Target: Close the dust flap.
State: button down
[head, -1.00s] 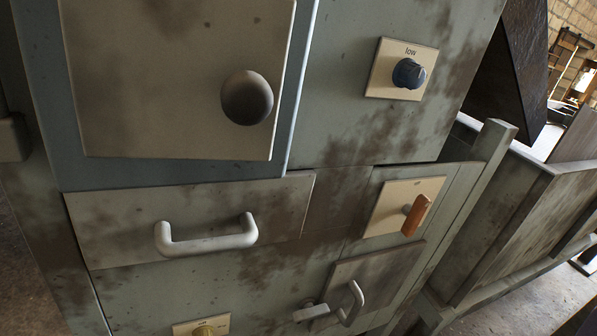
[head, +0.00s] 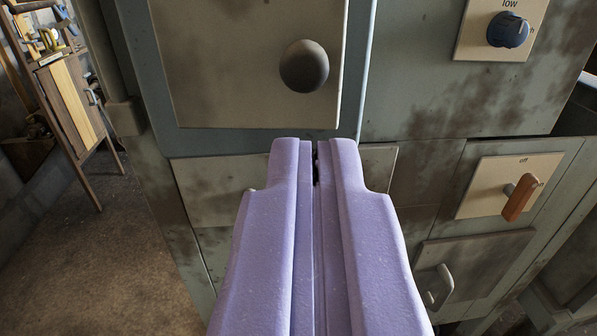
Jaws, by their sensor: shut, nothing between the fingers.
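My gripper (head: 314,148) points up into the view, lilac, its two fingers together and empty. Its tips overlap the gap below a beige square panel (head: 235,60) with a dark round knob (head: 304,66). I cannot tell whether they touch anything. A wide stained front (head: 208,192) lies behind the fingers, which hide most of its handle. A smaller stained panel (head: 465,260) with a grey handle (head: 438,288) is at the lower right. No label shows which of these is the dust flap, and how far any stands open is unclear.
A blue dial (head: 508,30) on a plate marked "low" is at the upper right. An orange switch handle (head: 518,197) sticks out on a plate below it. A wooden stand (head: 75,100) is at the far left, with bare floor (head: 100,260) in front.

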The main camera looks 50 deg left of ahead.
aim_at(327, 76)
jog(key=b+x, duration=0.1)
jog(key=x, duration=0.7)
jog(key=shift+w+a, duration=0.25)
jog(key=shift+w, duration=0.05)
jog(key=shift+w+a+r, duration=0.1)
jog(key=shift+w+r, duration=0.05)
jog(key=shift+w, duration=0.05)
jog(key=shift+w+a+p, duration=0.25)
jog(key=shift+w+p, duration=0.55)
jog(key=shift+p, duration=0.1)
jog(key=shift+d, duration=0.15)
jog(key=shift+s, duration=0.1)
